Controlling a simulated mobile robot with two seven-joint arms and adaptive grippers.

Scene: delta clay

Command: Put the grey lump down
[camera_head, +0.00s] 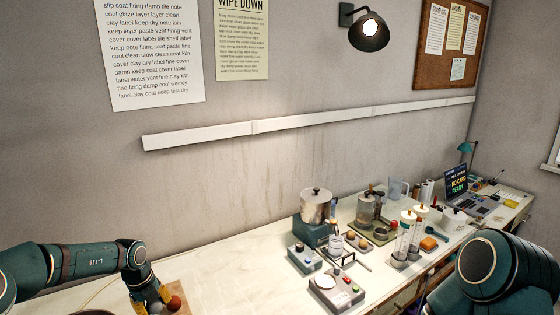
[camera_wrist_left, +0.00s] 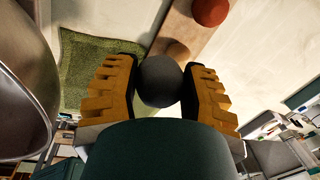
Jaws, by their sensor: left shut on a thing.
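My left gripper (camera_head: 152,302) is low at the bottom left of the head view. In the left wrist view its yellow fingers (camera_wrist_left: 162,88) are shut on the round dark grey lump (camera_wrist_left: 160,82). A wooden board (camera_wrist_left: 176,30) lies beyond the lump, with a round shadow on it near the lump; how high the lump is above it I cannot tell. A red lump (camera_wrist_left: 210,11) rests on the board, and it also shows beside my left gripper in the head view (camera_head: 174,303). My right gripper is out of view.
A green mat (camera_wrist_left: 85,65) lies left of the board, and a metal bowl (camera_wrist_left: 22,85) is at the left edge of the wrist view. A metal pot (camera_head: 316,205), a scale (camera_head: 337,292) and several jars stand further right. The pale worktop (camera_head: 235,270) between is clear.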

